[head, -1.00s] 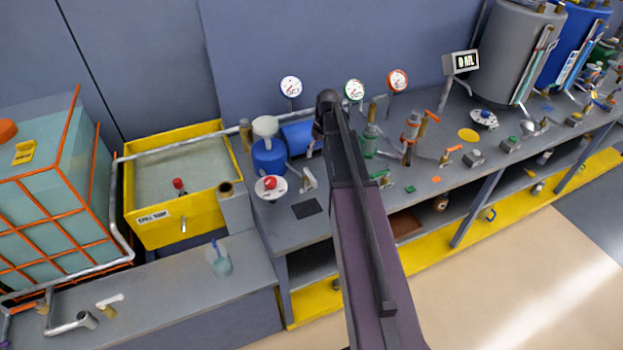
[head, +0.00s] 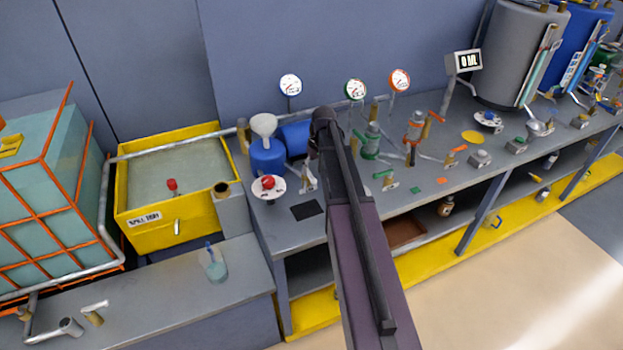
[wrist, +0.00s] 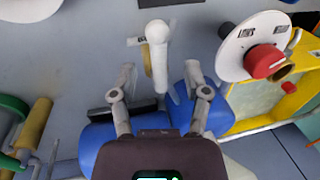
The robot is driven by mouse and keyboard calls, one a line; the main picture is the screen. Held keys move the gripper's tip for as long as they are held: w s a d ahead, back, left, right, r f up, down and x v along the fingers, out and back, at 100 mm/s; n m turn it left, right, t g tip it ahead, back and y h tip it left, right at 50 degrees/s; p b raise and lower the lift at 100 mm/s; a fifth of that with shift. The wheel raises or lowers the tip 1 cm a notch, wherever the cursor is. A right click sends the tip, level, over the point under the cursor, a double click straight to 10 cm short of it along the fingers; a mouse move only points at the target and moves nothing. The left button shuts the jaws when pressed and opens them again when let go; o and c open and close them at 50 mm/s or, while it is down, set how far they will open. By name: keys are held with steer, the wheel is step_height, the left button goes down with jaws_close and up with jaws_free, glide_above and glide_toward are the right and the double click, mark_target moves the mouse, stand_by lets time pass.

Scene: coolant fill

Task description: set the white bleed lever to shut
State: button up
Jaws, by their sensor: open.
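A white lever (wrist: 157,60) with a rounded end is in the wrist view, at top centre, running down the picture over a brass-coloured body. A small label lies beside its upper end. My gripper (wrist: 160,74) is open, its two fingers spread left and right of the lever's lower end. I see no clear contact, and the height between them is hard to judge. In the head view the white lever (head: 308,180) shows partly on the bench, just left of my arm. My arm hides most of the gripper there.
A red knob on a white dial (head: 268,186) stands close left of the lever. A blue container with a white funnel (head: 264,128) is behind it. The yellow spill tray (head: 155,233) is further left. A green valve (head: 386,181) is right of my arm. A dark pad (head: 306,210) lies in front.

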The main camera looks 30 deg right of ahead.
steer(key=shift+a+f+b, duration=0.2)
steer(key=shift+f+b, duration=0.6)
steer(key=shift+f, duration=0.25)
jaws_close()
